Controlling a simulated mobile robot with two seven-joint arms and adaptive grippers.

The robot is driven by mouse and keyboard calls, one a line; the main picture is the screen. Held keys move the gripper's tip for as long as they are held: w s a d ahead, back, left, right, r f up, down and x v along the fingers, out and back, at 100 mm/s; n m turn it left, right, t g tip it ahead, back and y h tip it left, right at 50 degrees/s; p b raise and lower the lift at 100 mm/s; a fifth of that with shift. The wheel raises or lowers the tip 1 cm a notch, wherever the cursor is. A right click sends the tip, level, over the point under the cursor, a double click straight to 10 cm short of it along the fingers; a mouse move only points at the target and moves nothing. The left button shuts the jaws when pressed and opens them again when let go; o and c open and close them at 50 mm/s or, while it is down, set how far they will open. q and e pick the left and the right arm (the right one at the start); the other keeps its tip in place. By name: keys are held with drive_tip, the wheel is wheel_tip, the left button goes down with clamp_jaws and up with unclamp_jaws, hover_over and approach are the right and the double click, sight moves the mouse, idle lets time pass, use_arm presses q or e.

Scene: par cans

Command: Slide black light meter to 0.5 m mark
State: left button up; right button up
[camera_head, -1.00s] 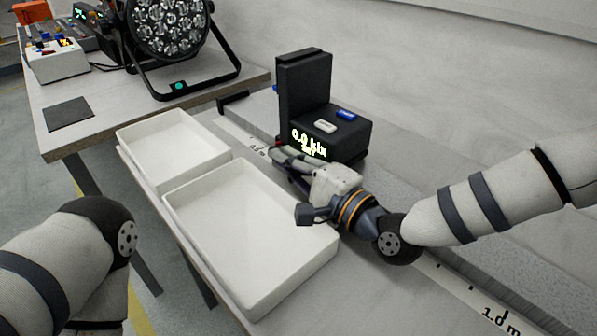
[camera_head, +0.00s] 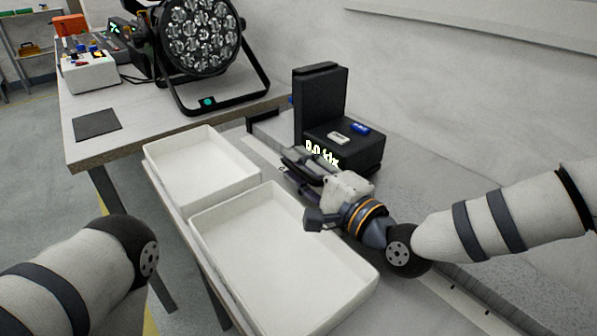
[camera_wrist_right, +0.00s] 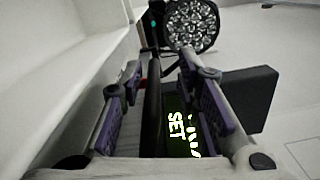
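The black light meter (camera_head: 352,142) stands on the rail side of the bench, with a tall upright back panel and a low front box. The box has a white and a blue button on top and a lit green-white display, partly hidden by my right gripper. My right gripper (camera_head: 290,162) is low at the meter's front left side. In the right wrist view, its two fingers (camera_wrist_right: 160,64) are apart, with a dark upright edge and the lit display (camera_wrist_right: 177,128) showing between and behind them. Contact cannot be told. My left gripper is out of view.
Two white trays (camera_head: 375,277) (camera_head: 148,158) lie along the bench's front side, close to my right gripper. A stage light (camera_head: 258,88) stands on the table beyond, near a control box (camera_head: 88,75). A wall runs behind the meter.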

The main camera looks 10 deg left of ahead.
drive_tip(key=shift+f, duration=0.15)
drive_tip(key=shift+s+d, duration=0.15)
drive_tip(key=shift+s, duration=0.05)
drive_tip(key=v, duration=1.1)
drive_tip(key=shift+s+d, duration=0.2)
